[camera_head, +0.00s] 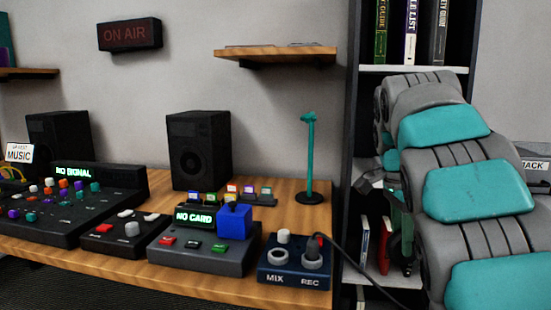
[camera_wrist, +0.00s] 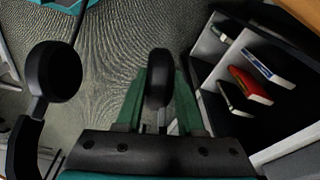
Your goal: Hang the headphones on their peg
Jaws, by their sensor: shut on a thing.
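The black headphones (camera_wrist: 55,72) are in my gripper (camera_wrist: 160,95). In the wrist view one round ear cup shows at the left, with its curved arm below it. Another dark cup stands between the two green fingers, which are shut on the headphones. The rest of the band is hidden. In the head view my gripper (camera_head: 400,225) is at the right, in front of the shelf unit and mostly behind my arm. A dark part of the headphones (camera_head: 401,248) shows there. A teal stand with a short peg on top (camera_head: 309,150) stands upright on the desk, left of my gripper and apart from it.
The wooden desk (camera_head: 285,215) carries a black speaker (camera_head: 199,150), a blue MIX/REC box (camera_head: 295,265) with a plugged cable, a NO CARD unit (camera_head: 205,250) and a mixer (camera_head: 75,210). A wall shelf (camera_head: 275,53) hangs above the stand. The bookshelf (camera_head: 352,120) is close to my arm.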

